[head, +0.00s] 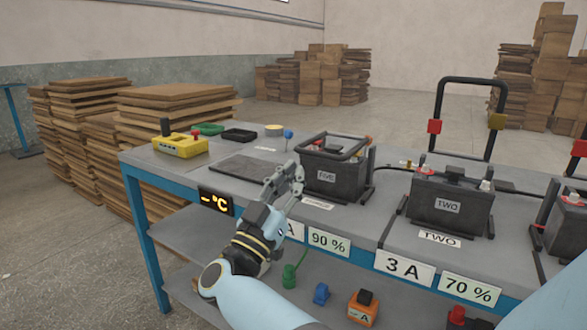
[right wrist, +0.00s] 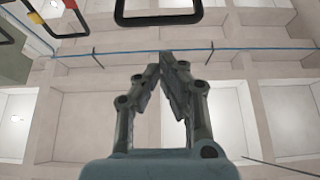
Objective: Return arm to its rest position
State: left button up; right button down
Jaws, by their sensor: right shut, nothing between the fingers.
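My right gripper (head: 296,172) is raised over the front edge of the workbench (head: 195,172), its arm coming in from the bottom. Its fingers are shut with nothing between them; they also show shut in the right wrist view (right wrist: 165,62). In the head view it appears just left of the black battery marked FIVE (head: 330,178) and partly overlaps its label area. Whether it touches anything there I cannot tell, but the wrist view shows open space around the fingers. My left gripper is not in view.
A battery marked TWO (head: 448,205) stands right of FIVE, beside an upright black frame (head: 471,84). A yellow box (head: 180,146) and small trays lie at the bench's left. A lower shelf holds a green piece (head: 289,277), a blue piece (head: 321,293) and an orange box (head: 363,308).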

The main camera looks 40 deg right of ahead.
jog(key=s+a+f+n+t+y, duration=0.2)
jog(key=s+f+n+y, duration=0.4)
jog(key=f, duration=0.7)
jog(key=s+a+f+n+t+y, duration=0.15)
jog(key=s+f+n+y, duration=0.5)
jog(key=f, duration=0.65)
jog(key=s+a+f+n+t+y, duration=0.1)
jog(key=s+f+n+t+y, duration=0.35)
jog(key=f, duration=0.85)
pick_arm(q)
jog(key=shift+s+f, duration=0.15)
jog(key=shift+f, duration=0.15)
pick_arm(e)
jog(key=s+f+g+y, duration=0.1)
jog(key=s+f+g, duration=0.4)
jog(key=s, duration=0.6)
jog(key=s+f+m+g+y, duration=0.1)
jog(key=s+f+g, duration=0.4)
jog(key=s, duration=0.6)
jog(key=s+a+f+m+g+y, duration=0.1)
jog(key=s+f+g+y, duration=0.2)
jog(key=s, duration=0.7)
notch_tip(320, 180, down, 4)
jog(key=shift+s+f+g, duration=0.1)
jog(key=shift+s+g, duration=0.3)
jog(key=shift+g, duration=0.6)
jog(key=shift+a, duration=0.15)
